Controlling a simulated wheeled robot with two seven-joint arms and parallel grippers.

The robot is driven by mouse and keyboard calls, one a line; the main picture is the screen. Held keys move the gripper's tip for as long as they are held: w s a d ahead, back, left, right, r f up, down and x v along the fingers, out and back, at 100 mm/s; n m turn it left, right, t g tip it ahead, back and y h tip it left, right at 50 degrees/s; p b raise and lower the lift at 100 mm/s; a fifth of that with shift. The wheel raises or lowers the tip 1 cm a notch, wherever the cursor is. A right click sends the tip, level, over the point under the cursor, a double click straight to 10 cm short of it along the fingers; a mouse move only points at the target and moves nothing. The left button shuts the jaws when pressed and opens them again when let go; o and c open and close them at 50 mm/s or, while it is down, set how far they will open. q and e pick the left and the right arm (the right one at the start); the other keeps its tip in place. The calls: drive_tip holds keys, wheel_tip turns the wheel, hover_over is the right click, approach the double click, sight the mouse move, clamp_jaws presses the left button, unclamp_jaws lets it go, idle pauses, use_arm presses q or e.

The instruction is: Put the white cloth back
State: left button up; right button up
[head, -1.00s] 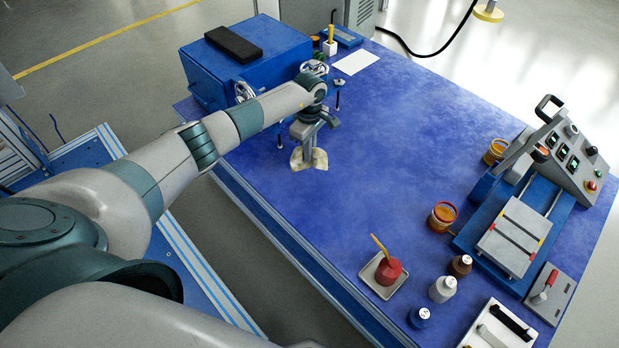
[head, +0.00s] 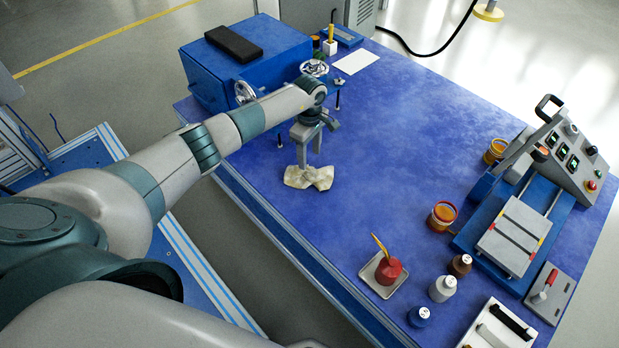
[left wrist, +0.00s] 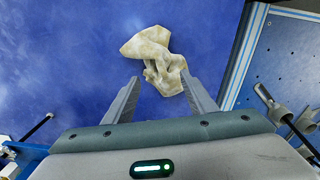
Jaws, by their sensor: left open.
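The white cloth (head: 309,177) lies crumpled on the blue table top, near the table's left edge in the head view. It also shows in the left wrist view (left wrist: 152,50), off-white and folded, just beyond and partly between my finger tips. My left gripper (head: 306,158) is open directly above the cloth, fingers pointing down. In the left wrist view its two fingers (left wrist: 162,82) are spread apart with the near part of the cloth between the tips. My right gripper is not in view.
A blue box (head: 245,65) with a black pad (head: 233,43) stands behind the gripper. A red pot sits on a small tray (head: 363,280), with several bottles beside it. A control panel machine (head: 571,150) stands at the right. The table's middle (head: 400,130) is clear.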

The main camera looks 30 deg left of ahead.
use_arm(q)
wheel_tip(320, 180, up, 17)
drive_tip(key=shift+r+b, duration=0.2)
drive_tip(key=shift+b, duration=0.15)
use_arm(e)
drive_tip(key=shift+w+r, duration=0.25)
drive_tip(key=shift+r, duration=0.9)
